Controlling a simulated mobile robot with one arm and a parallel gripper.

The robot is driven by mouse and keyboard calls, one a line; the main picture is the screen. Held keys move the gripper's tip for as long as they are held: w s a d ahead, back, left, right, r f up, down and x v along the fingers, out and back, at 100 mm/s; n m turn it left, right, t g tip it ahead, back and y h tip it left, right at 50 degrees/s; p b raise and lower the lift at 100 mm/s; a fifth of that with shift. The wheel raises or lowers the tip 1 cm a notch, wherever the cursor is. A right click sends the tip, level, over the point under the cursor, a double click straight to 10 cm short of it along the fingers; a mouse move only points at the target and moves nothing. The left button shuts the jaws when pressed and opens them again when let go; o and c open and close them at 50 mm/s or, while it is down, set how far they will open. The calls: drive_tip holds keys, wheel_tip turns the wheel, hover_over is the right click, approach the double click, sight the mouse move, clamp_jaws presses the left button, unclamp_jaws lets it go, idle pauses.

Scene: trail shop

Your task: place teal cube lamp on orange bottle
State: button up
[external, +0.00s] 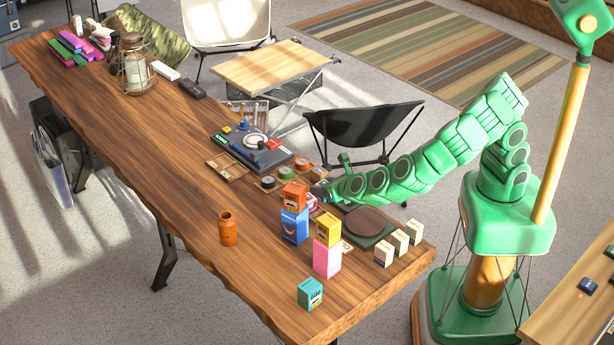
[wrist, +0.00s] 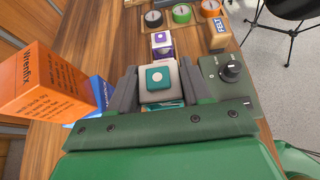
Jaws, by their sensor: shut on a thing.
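The teal cube lamp (wrist: 158,78) is a small pale cube with a teal top face and a white dot. In the wrist view it sits between the two dark fingers of my gripper (wrist: 157,84), which is shut on it. In the external view my gripper (external: 318,193) is low over the table, just right of the orange box, and the lamp cannot be made out clearly there. The orange bottle (external: 228,228) is a small upright jar with a narrower neck, standing alone left of the stacked boxes. It is apart from my gripper and outside the wrist view.
An orange box (external: 294,195) stands on a blue box (external: 295,226), between gripper and bottle. A yellow box (external: 328,230) tops a pink box (external: 327,259). A teal box (external: 310,293) stands at the front. A dark green device (wrist: 228,75) is right of my gripper. Table left of the bottle is clear.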

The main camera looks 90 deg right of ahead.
wheel_tip(320, 180, up, 19)
drive_tip(key=n+t+y, duration=0.3)
drive_tip(key=n+y, duration=0.1)
drive_tip(key=n, duration=0.1)
hover_over(226, 216)
drive_tip(key=f, duration=0.9)
drive_tip(key=s+f, duration=0.1)
drive_tip(key=f, duration=0.4)
drive_tip(key=shift+d, duration=0.15)
drive_tip(key=shift+w+f, duration=0.55)
drive_tip(key=shift+f, duration=1.6)
drive_tip(key=shift+f, duration=0.2)
drive_tip(key=o, duration=1.1)
